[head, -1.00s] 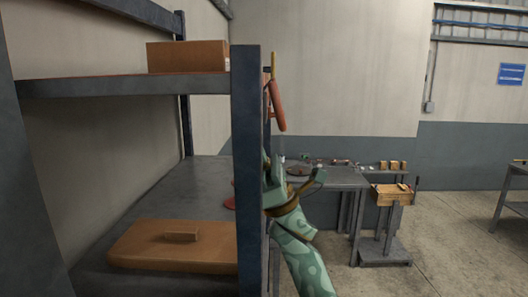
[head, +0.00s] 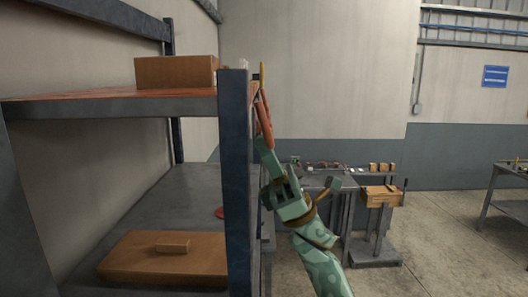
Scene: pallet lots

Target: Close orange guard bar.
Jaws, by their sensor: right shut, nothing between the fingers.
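The orange guard bar (head: 264,119) hangs steeply slanted just right of the rack's front post, near the upper shelf's height. Its upper end is close to a thin yellow upright piece (head: 262,74). My right gripper (head: 264,146), green, is shut and empty, with its tip at the lower end of the bar. I cannot tell whether it touches the bar. My left gripper is not in view.
The grey rack post (head: 234,170) stands close left of my right arm. A cardboard box (head: 176,71) is on the upper shelf; a flat brown case (head: 165,258) lies on the lower one. A workbench (head: 325,180) and a small stand (head: 376,225) are behind.

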